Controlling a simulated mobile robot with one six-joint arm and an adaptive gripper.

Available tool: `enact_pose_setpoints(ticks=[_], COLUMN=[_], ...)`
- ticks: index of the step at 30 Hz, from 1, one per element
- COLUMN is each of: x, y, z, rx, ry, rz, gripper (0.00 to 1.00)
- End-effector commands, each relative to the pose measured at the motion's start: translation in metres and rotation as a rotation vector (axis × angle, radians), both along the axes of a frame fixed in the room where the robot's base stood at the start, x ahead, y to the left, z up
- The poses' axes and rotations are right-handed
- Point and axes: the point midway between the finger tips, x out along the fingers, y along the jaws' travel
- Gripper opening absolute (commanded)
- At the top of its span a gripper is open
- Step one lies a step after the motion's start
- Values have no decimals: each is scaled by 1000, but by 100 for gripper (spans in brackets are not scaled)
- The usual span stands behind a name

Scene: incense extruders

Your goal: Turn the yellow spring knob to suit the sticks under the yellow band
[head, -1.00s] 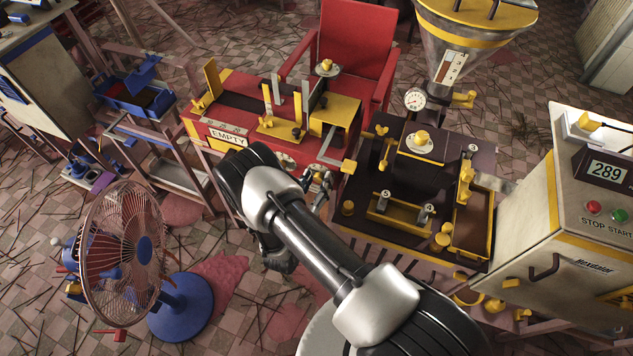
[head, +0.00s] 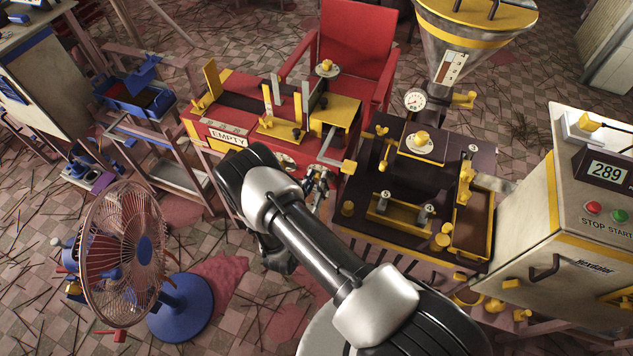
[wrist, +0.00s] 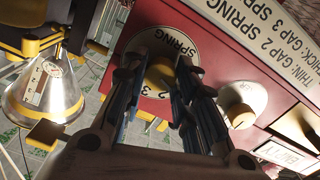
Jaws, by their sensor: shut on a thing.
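The yellow spring knob (wrist: 160,73) sits at the middle of a round white dial (wrist: 136,47) marked SPRING, with the digits 2 and 3 readable, on a red panel in the wrist view. My gripper (wrist: 165,80) has a finger on each side of the knob and is shut on it. The fingers hide part of the dial, so I cannot tell its setting. In the head view my gripper (head: 318,183) is at the front of the red machine (head: 200,125), and my arm hides the knob. I cannot make out sticks under a yellow band.
A cream knob (wrist: 238,116) is close right of my gripper, below a label plate (wrist: 285,55) about gaps. The dark extruder bench (head: 400,245) stands to the right in the head view, under a hopper (head: 450,60). A blue-based fan (head: 180,305) stands at left.

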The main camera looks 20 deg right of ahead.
Motion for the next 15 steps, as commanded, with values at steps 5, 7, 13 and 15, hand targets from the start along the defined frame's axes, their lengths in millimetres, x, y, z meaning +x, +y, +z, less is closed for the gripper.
enact_pose_setpoints(ticks=[5,7,13,15], x=[0,0,0,0], y=[0,0,-1,-1], z=[0,0,-1,0], rx=[62,99,222,265], ry=[-44,-71,-160,-192], rz=[-1,-1,-1,-1], gripper=[3,3,3,3])
